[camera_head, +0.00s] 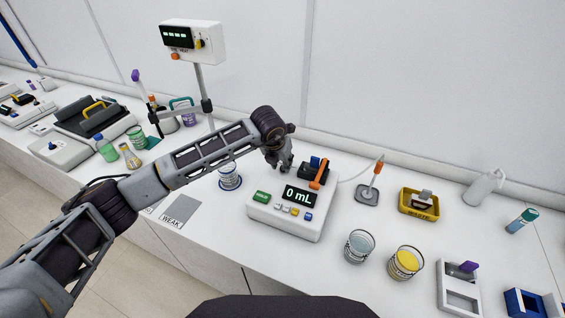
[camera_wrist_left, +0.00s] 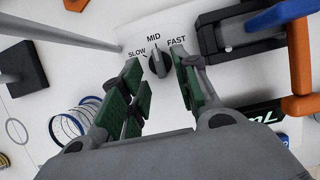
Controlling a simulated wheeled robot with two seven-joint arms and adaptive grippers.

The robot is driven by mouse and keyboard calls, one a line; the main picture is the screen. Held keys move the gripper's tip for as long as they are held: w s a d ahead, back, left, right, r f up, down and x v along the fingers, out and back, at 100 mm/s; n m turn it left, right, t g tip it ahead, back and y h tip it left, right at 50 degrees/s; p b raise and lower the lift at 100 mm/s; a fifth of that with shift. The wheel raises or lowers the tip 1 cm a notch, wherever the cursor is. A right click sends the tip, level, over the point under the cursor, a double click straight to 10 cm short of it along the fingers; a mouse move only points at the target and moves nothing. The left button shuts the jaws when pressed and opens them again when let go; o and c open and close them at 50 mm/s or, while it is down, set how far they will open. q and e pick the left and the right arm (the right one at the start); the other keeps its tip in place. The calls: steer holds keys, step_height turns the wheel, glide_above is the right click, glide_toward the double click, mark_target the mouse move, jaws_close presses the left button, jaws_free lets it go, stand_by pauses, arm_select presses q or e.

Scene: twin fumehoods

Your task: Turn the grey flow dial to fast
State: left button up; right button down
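The grey flow dial (camera_wrist_left: 157,62) sits on a white panel marked SLOW, MID and FAST, and its pointer appears to be at MID. The dial is on the white pump (camera_head: 262,216) with a "0 mL" display; in the head view my gripper hides it. My left gripper (camera_head: 281,163) is above the back left part of the pump. In the left wrist view its green-padded fingers (camera_wrist_left: 158,82) are open, one on each side of the dial. I cannot tell whether they touch it. My right gripper is not in view.
A black and orange pump head (camera_head: 318,172) stands right beside the gripper. A metal stand (camera_head: 202,95) and a blue-ringed beaker (camera_head: 230,177) are to the left. Beakers of clear (camera_head: 359,246) and yellow liquid (camera_head: 405,263) stand to the right.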

arm_select(q)
steer(key=shift+x, duration=0.85)
steer(key=shift+c, duration=0.3)
jaws_close()
